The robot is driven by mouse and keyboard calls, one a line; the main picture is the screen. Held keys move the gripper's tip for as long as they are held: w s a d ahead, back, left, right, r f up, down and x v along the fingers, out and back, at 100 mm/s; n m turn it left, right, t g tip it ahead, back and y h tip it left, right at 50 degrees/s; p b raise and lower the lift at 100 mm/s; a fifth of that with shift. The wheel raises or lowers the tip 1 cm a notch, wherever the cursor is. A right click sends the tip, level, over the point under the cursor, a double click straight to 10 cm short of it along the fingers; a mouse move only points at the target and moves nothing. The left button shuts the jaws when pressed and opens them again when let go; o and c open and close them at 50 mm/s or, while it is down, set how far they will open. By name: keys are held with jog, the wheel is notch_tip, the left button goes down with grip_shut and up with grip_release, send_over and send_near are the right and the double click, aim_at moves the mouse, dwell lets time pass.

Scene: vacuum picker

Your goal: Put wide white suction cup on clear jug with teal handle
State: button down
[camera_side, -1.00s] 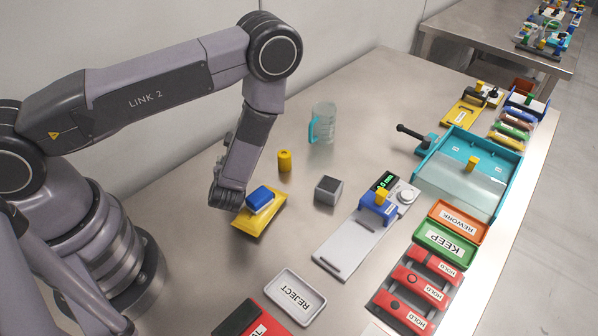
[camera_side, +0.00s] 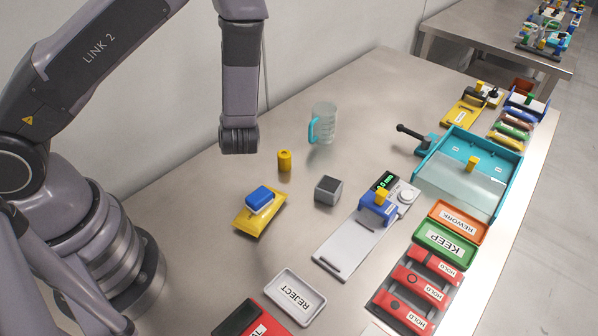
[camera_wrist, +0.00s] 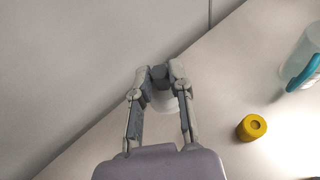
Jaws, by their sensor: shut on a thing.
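The clear jug (camera_side: 324,115) with its teal handle (camera_side: 312,130) stands upright on the steel table at the back middle. In the wrist view the jug (camera_wrist: 302,50) is partly cut off at the right edge. My gripper (camera_side: 238,142) is raised, left of the jug and apart from it. In the wrist view my gripper (camera_wrist: 160,80) is shut on a part with a grey top and a wide whitish disc, the white suction cup (camera_wrist: 163,99). The fingers partly hide it. In the side view the cup cannot be made out.
A yellow cylinder (camera_side: 285,161) stands between my gripper and the jug's front. A yellow tray (camera_side: 247,224) with a blue-topped block (camera_side: 259,198) lies nearer. A grey cube (camera_side: 328,190) and a scale (camera_side: 345,246) stand to the right. The wall is close behind.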

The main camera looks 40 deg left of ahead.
jog(key=w+d+r+n+g+y, duration=0.1)
jog(key=w+d+r+n+g, duration=0.1)
jog(key=w+d+r, duration=0.7)
send_over(322, 114)
jog(key=f, duration=0.7)
jog(key=shift+s+f, duration=0.15)
jog(key=shift+s, duration=0.2)
jog(key=shift+w+f, duration=0.3)
jog(key=shift+f, duration=0.1)
jog(key=shift+w+f, duration=0.15)
jog(key=shift+f, duration=1.45)
jog(key=shift+f, duration=0.15)
jog(key=c, duration=1)
grip_release()
jog(key=shift+c, duration=0.2)
